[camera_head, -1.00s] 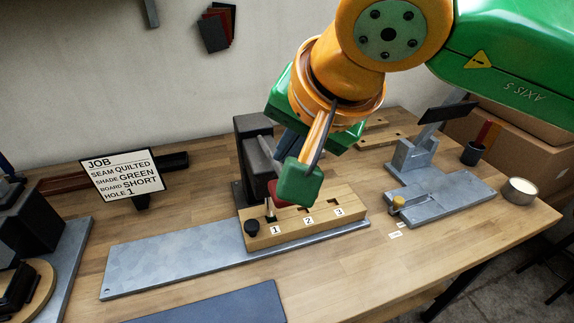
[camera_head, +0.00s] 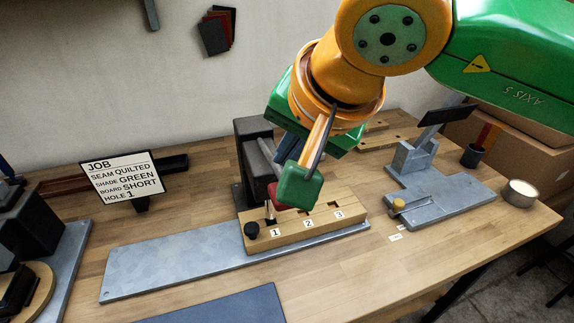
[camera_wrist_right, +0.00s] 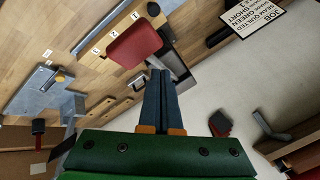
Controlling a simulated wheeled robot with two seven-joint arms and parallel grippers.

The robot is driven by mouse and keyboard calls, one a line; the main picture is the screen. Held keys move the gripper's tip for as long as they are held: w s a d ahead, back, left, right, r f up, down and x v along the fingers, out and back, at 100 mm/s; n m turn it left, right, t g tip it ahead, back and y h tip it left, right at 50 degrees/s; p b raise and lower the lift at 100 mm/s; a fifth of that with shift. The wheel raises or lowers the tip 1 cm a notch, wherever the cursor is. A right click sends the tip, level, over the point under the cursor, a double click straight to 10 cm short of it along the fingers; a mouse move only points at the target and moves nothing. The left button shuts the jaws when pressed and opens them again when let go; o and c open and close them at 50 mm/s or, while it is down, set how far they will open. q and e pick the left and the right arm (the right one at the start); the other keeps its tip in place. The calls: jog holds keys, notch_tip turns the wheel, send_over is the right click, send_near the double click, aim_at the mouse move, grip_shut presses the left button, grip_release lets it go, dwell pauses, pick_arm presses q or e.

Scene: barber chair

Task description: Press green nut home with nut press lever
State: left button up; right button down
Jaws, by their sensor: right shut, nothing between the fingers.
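The nut press has a dark column (camera_head: 255,140) and stands behind a wooden block (camera_head: 320,222) with places marked 1, 2 and 3. A metal pin (camera_head: 270,212) stands at place 1. A red block (camera_wrist_right: 135,42), likely the lever's grip, is just beyond my right fingertips; in the head view it shows partly behind a green block (camera_head: 300,187). My right gripper (camera_wrist_right: 160,72) is shut and empty, its blue fingers together and pointing at the press. Contact with the red block cannot be told. No green nut can be made out. My left gripper is out of view.
The job card (camera_head: 122,178) reads shade green, board short, hole 1. A grey fixture (camera_head: 440,200) with a yellow knob and a small tin (camera_head: 520,192) stand at the right. A dark machine stands at far left. The bench front is mostly clear.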

dwell(0.6)
jog(key=shift+s+f+b, duration=0.1)
jog(key=shift+f+b, duration=0.25)
jog(key=shift+f, duration=0.1)
jog(key=shift+s+d+f+b, duration=0.1)
jog(key=shift+s+f+b, duration=0.05)
jog(key=shift+f+b, duration=0.7)
jog(key=shift+s+f+b, duration=0.1)
jog(key=shift+f+b, duration=0.6)
jog(key=shift+f, duration=0.1)
dwell(1.2)
dwell(0.5)
jog(key=shift+w+r+p, duration=0.15)
jog(key=shift+r+p, duration=0.95)
jog(key=shift+p, duration=0.05)
jog(key=shift+w+r+p, duration=0.1)
jog(key=shift+r+p, duration=0.95)
jog(key=shift+p, duration=0.05)
jog(key=r+p, duration=0.3)
jog(key=w+r+p, duration=0.1)
jog(key=r+p, duration=0.1)
jog(key=shift+a, duration=0.25)
jog(key=shift+f, duration=0.1)
